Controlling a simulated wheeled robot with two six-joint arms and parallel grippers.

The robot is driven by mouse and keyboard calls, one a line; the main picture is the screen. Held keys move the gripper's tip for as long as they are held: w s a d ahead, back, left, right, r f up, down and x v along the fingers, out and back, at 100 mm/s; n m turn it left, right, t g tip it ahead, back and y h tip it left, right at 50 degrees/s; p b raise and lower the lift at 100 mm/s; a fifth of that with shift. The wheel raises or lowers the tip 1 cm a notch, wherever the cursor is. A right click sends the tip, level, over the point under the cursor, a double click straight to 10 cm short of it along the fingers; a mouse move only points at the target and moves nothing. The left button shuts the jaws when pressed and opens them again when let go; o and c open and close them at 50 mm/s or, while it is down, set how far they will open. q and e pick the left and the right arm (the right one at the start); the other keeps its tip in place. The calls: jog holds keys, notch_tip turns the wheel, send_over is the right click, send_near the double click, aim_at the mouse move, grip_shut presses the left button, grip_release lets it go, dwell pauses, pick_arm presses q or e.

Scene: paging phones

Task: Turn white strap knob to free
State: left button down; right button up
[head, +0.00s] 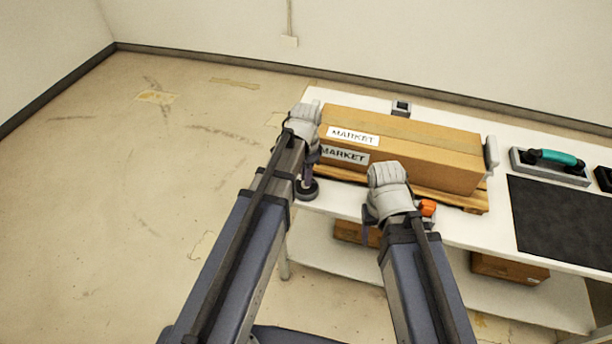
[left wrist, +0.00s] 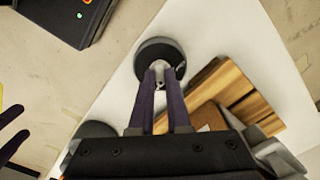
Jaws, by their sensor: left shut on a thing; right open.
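A dark round base (head: 307,190) stands at the near left corner of the white table, and it also shows in the left wrist view (left wrist: 160,48). My left gripper (head: 308,170) is over it, with its fingers closed on a small pale knob (left wrist: 159,70) at the centre of the base. The fingers and wrist hide most of the knob, so its turn angle cannot be told. My right gripper (head: 371,217) is open in front of the table's near edge, beside an orange knob-like part (head: 427,207); I cannot tell what that part belongs to.
A long carton (head: 440,160) with MARKET labels lies on a wooden pallet (head: 465,202) on the white table (head: 505,235). A grey holder with a teal-handled tool (head: 552,158), a dark mat (head: 560,220) and a small grey device (head: 401,108) are also there. Cartons (head: 508,269) sit below.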

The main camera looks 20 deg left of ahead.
pick_arm(q)
jog(key=shift+n, duration=0.3)
jog(key=n, duration=0.3)
jog(key=shift+n, duration=0.3)
jog(key=n, duration=0.4)
jog(key=shift+n, duration=0.3)
jog(key=n, duration=0.4)
jog(key=shift+n, duration=2.5)
jog(key=c, duration=0.9)
grip_release()
